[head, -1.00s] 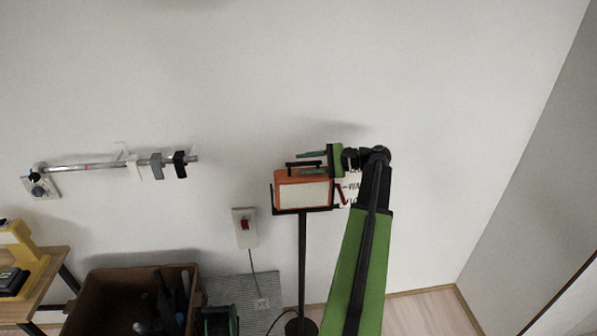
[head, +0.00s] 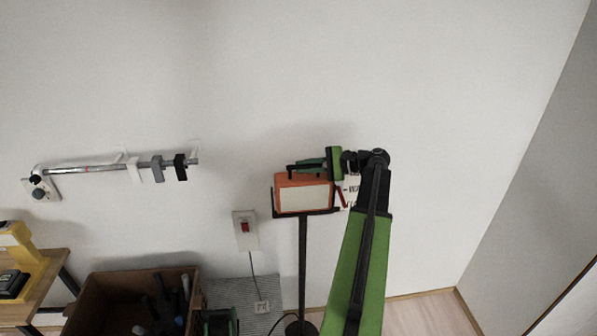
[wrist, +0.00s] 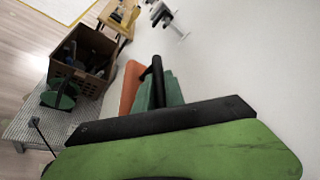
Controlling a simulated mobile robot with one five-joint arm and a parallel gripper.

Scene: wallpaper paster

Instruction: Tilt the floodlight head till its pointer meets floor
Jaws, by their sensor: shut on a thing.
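The floodlight head (head: 304,197), an orange box with a pale front panel, sits in a dark bracket on a thin dark stand (head: 302,262). Its orange side also shows in the wrist view (wrist: 130,87). A red pointer (head: 342,197) stands at its right side, over a pale lettered plate (head: 353,190) partly hidden by my arm; I cannot read which mark it meets. My gripper (head: 307,166) is at the top of the head, shut on its black handle (wrist: 157,80). The handle's contact is partly hidden by the fingers.
A wall switch box (head: 245,230) with a red switch is left of the stand. A brown crate of tools (head: 100,290) and a wooden table (head: 45,277) stand at lower left. A metal rail (head: 90,168) is on the wall. Wall right of my arm is clear.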

